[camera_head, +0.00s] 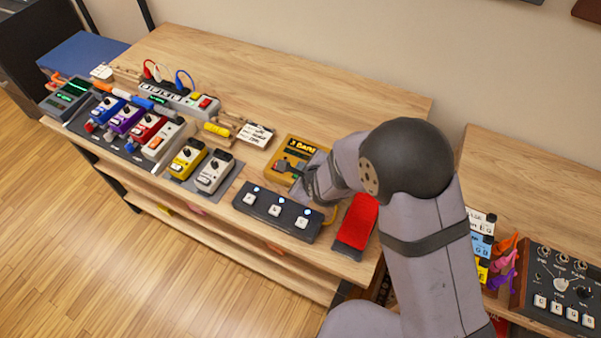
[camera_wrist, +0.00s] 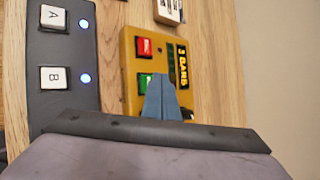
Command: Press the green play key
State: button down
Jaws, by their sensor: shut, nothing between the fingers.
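The yellow box (camera_wrist: 131,70) carries a red key (camera_wrist: 144,47) and a green key (camera_wrist: 145,80), with a dark label strip beside them. In the head view the yellow box (camera_head: 302,143) lies on the bench, partly hidden by my arm. My gripper (camera_wrist: 160,82) is shut, with nothing in it. Its blue-grey fingertips overlap the right edge of the green key in the wrist view and cover the lower part of the box. I cannot tell whether they touch the key or hover over it.
A dark footswitch (camera_wrist: 63,80) with white keys lies left of the box in the wrist view. In the head view, a red-topped pedal (camera_head: 357,221) lies right of my gripper. Several pedals (camera_head: 187,157) stand to the left. The bench behind (camera_head: 300,95) is clear.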

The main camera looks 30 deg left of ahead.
jog(key=shift+f+b, duration=1)
jog(key=shift+b, duration=0.3)
dwell(0.9)
jog(key=shift+r, duration=0.1)
jog(key=shift+r+p, duration=0.5)
jog(key=shift+r, duration=0.35)
jog(key=shift+r+p, duration=1.4)
jog(key=shift+r, duration=1.15)
